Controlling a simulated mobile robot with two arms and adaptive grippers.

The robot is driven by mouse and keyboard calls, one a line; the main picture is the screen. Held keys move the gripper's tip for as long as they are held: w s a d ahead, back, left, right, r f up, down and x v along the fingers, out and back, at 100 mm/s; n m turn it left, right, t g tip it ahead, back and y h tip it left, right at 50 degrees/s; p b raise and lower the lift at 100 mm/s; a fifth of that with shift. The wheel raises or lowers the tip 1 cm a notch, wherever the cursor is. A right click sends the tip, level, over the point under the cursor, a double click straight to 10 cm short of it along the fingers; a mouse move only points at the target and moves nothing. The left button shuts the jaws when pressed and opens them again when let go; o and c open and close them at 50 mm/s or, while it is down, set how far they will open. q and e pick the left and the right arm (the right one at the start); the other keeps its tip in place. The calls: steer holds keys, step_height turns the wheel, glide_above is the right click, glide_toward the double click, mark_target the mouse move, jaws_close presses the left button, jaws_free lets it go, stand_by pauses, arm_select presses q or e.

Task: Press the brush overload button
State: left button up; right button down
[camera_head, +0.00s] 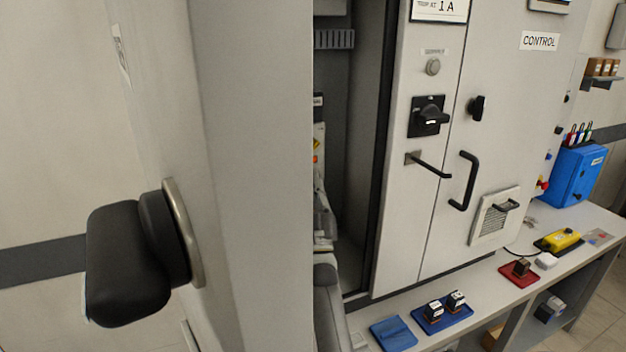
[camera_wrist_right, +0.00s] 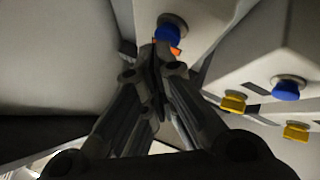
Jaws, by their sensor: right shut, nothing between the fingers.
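In the right wrist view my right gripper (camera_wrist_right: 155,48) is shut and empty. Its fingertips are at a round blue button (camera_wrist_right: 168,28) on a pale device housing (camera_wrist_right: 203,18), with a bit of orange beside the tips. I cannot tell whether they touch the button. A second blue button (camera_wrist_right: 288,88) is on a neighbouring housing, to the right. No label for the brush overload is readable. In the head view my right gripper (camera_head: 324,218) is small and partly hidden by the door edge, inside the open cabinet (camera_head: 360,150). My left gripper is not in view.
The open cabinet door (camera_head: 250,170) with a black handle (camera_head: 130,262) fills the left. Yellow buttons (camera_wrist_right: 233,102) lie near the blue ones. The CONTROL cabinet door (camera_head: 500,110) has black handles. A bench (camera_head: 470,325) with blue trays and a red tray stands below.

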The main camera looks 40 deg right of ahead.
steer(key=shift+w, duration=0.25)
steer(key=shift+s, duration=0.15)
stand_by(0.4)
steer(key=shift+s+a+p, duration=0.2)
steer(key=shift+s+p, duration=0.1)
steer(key=shift+s, duration=0.4)
steer(key=s+p, duration=0.1)
steer(key=s+a+p, duration=0.1)
steer(key=s, duration=0.1)
steer(key=s+p, duration=0.1)
steer(key=shift+s+a, duration=0.25)
steer(key=shift+s, duration=0.15)
